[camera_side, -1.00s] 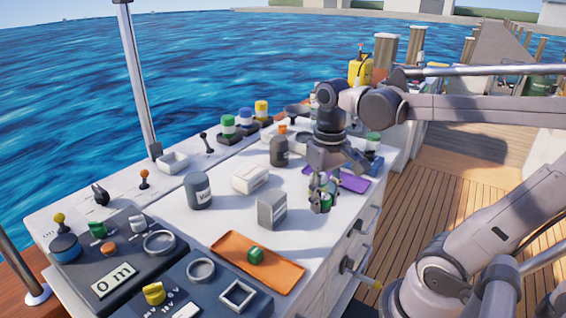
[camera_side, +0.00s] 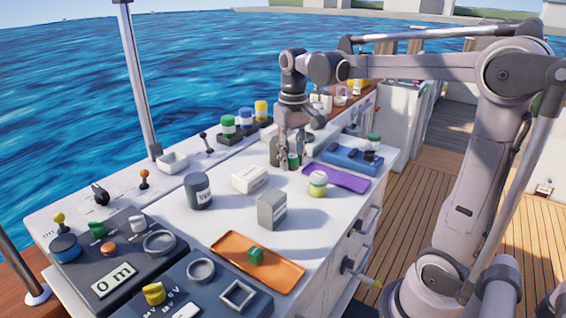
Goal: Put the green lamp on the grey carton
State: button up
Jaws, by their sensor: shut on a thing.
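My gripper (camera_side: 290,163) is over the back middle of the white counter, pointing down, with its fingers shut on a small green thing, the green lamp (camera_side: 294,159). The fingers hide most of the lamp, and I cannot tell whether it touches the counter. The grey carton (camera_side: 271,211) stands upright on the counter, nearer the camera and a little left of my gripper. Its top is bare and nothing touches it.
A white box (camera_side: 250,179) and a dark labelled jar (camera_side: 198,191) stand left of the gripper. A yellow-green jar (camera_side: 318,184) stands by the purple tray (camera_side: 345,179).

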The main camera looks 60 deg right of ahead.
aim_at(272, 196)
jog(key=w+a+f, duration=0.1)
jog(key=a, duration=0.1)
jog(key=w+a+f, duration=0.2)
jog(key=shift+w+f, duration=0.15)
jog(key=shift+w, duration=0.05)
jog(key=shift+f, duration=1.95)
jog(key=shift+f, duration=0.1)
jog(key=o, duration=1)
jog(key=shift+o, duration=0.2)
notch_tip(272, 196, up, 12)
jog(key=s+a+f+n+t, duration=0.4)
jog(key=s+a+f+t, duration=0.3)
jog(key=s+f, duration=0.3)
jog(key=shift+s+f+n, duration=0.3)
jog(key=shift+s+f, duration=0.05)
jog(key=shift+f, duration=0.05)
